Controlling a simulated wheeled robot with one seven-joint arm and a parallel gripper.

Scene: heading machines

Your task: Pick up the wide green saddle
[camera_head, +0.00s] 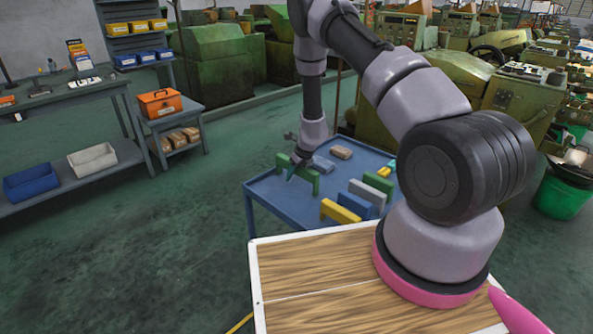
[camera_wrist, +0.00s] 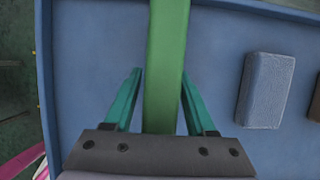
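A green saddle (camera_head: 313,183) stands near the left end of the blue table, partly hidden by my gripper (camera_head: 295,170). In the wrist view the green saddle (camera_wrist: 165,60) runs as a long bar between the two teal fingers of my gripper (camera_wrist: 160,78). The fingers are open on either side of it. A gap shows at the left finger; the right fingertip looks very close to the bar, and I cannot tell whether it touches. Another green saddle (camera_head: 379,182) stands at the table's right side. I cannot tell which is wider.
The blue table (camera_head: 275,207) also holds a yellow saddle (camera_head: 340,211), a blue one (camera_head: 358,204), a grey one (camera_head: 367,192) and a brownish block (camera_head: 341,152). A blue-grey block (camera_wrist: 266,90) lies right of the fingers. My wood-topped base is in front.

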